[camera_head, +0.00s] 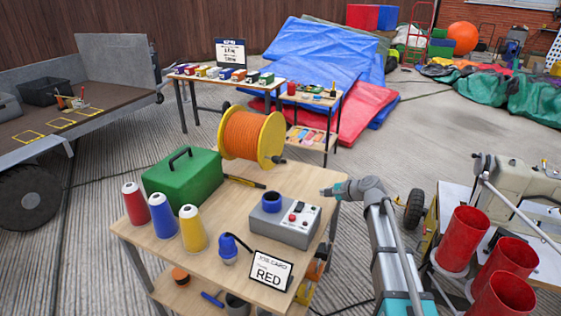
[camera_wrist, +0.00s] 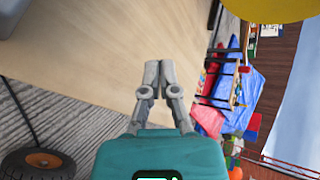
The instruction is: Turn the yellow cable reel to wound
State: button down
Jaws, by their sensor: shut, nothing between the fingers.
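The yellow cable reel (camera_head: 270,138) stands at the back of the wooden table, with orange cable (camera_head: 242,133) wound around its drum between two yellow flanges. A dark knob or handle (camera_head: 279,160) shows low on its right flange. My gripper (camera_head: 327,192) is at the table's right edge, in front and to the right of the reel, apart from it. In the wrist view my gripper (camera_wrist: 158,75) is shut and empty, with bare table top beyond the fingertips. A yellow rounded edge, likely the reel (camera_wrist: 270,8), shows at the top right there.
Red cylinders (camera_head: 465,240) stand at right. Table top between reel and control box is mostly clear.

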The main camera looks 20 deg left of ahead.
jog(key=w+a+r+m+t+y, duration=0.1)
jog(key=w+a+r+m+y, duration=0.1)
jog(key=a, duration=0.6)
notch_tip(320, 180, up, 3)
jog(key=w+m, duration=0.1)
jog(key=w, duration=0.1)
jog(key=shift+w+a+f+m+y, duration=0.15)
jog(key=shift+w+f+m+y, duration=0.05)
jog(key=shift+w+m+y, duration=0.2)
jog(key=b+x, duration=0.2)
jog(key=x, duration=0.8)
jog(key=shift+w+b, duration=0.1)
jog(key=shift+b, duration=0.2)
jog(key=shift+s+r+p, duration=0.75)
jog(key=shift+s, duration=0.05)
jog(key=shift+s+a+r+p, duration=0.15)
jog(key=shift+s+r+p, duration=0.45)
jog(key=shift+s, duration=0.1)
jog(key=shift+a, duration=0.15)
